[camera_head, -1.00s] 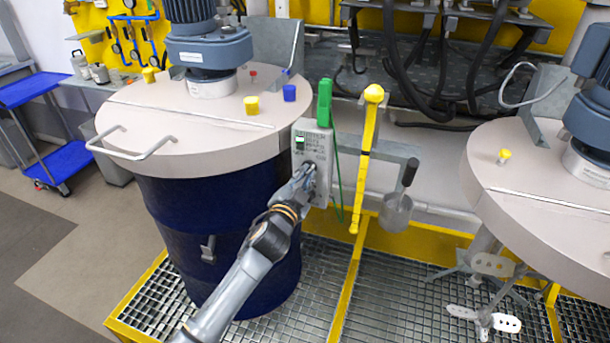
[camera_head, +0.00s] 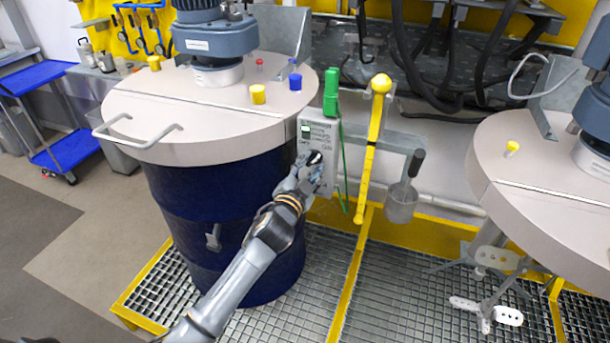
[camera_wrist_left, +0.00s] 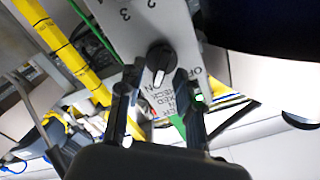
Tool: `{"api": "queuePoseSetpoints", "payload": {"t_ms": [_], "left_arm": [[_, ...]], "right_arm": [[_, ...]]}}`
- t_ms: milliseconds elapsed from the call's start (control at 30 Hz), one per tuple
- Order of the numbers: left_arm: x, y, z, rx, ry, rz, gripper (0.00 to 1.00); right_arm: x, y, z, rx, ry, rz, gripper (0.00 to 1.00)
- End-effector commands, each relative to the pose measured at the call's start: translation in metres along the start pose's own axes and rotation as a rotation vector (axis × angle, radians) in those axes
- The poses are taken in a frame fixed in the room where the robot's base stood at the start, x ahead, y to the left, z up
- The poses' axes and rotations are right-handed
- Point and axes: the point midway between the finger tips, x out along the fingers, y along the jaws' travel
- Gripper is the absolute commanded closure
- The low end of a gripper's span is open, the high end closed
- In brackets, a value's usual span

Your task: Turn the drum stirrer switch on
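The drum stirrer switch is a black round knob (camera_wrist_left: 160,60) with a white pointer line on a grey control panel (camera_head: 323,135). In the left wrist view the pointer lies toward the lettering that reads like ON, with OFF to the right. A green light (camera_wrist_left: 199,97) shows on the panel, and a green patch shows on it in the head view. My left gripper (camera_head: 311,168) is just below the knob in the head view. In the left wrist view its two fingers (camera_wrist_left: 154,98) are apart, with the knob visible beyond and between them. My right gripper is not in view.
The blue drum (camera_head: 225,220) with a beige lid (camera_head: 215,118) stands left of the panel. A second lidded drum (camera_head: 540,180) stands at far right.

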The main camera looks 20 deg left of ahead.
Motion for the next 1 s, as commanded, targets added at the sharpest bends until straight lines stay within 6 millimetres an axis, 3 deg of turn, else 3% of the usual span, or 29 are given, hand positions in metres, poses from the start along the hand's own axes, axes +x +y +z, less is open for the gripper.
{"api": "queuePoseSetpoints", "payload": {"t_ms": [533, 700, 1000], "left_arm": [[-0.101, 0.001, 0.001, 0.0, -0.001, 0.001, 0.65], [-0.114, 0.0, 0.0, 0.001, -0.001, 0.0, 0.65], [-0.116, 0.0, 0.0, 0.001, 0.001, 0.0, 0.65]], "right_arm": [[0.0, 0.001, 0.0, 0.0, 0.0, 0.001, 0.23], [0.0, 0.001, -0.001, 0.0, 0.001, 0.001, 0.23], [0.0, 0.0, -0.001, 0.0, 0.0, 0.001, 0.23]]}}
